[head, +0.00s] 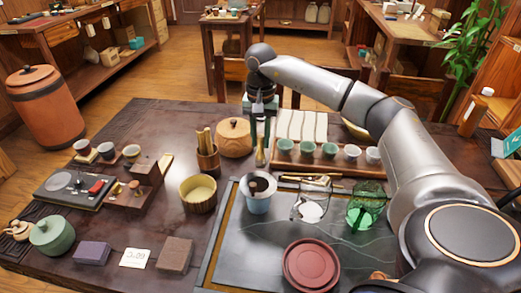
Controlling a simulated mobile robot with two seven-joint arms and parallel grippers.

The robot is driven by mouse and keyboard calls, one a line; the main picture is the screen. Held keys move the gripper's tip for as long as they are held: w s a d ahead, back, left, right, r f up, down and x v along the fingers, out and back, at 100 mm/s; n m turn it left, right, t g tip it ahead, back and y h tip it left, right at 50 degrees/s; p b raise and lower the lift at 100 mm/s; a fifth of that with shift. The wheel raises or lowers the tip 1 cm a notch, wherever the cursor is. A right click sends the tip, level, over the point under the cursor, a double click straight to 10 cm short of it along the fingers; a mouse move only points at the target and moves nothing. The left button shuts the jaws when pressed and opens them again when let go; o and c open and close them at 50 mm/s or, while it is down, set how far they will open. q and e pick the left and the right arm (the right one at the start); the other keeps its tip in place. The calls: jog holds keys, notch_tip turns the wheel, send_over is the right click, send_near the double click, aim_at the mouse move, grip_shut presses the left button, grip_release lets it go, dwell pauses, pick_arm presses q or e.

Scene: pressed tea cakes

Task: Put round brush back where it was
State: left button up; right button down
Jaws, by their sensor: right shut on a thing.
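My right gripper (260,133) points down over the back middle of the table. It is shut on a slim upright thing with a brass-coloured lower end (261,157), which appears to be the round brush. Its bristles are too small to make out. The brush hangs between the wooden tool holder (208,158), with several sticks in it, and the row of small cups. I cannot tell whether the brush touches anything below. My left gripper is not in view.
A round wooden lidded box (234,138) stands just left of the gripper. Small cups (330,151) line a wooden rack at right. A glass pitcher (311,203), a green glass (366,208) and a red round lidded dish (311,265) stand on the dark tray (245,262).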

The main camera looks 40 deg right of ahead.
aim_at(260, 152)
jog(key=shift+f, duration=2.35)
jog(key=shift+f, duration=0.15)
jog(key=c, duration=0.7)
grip_release()
notch_tip(260, 152, up, 12)
jog(key=shift+r+p, duration=0.2)
jog(key=shift+p, duration=0.2)
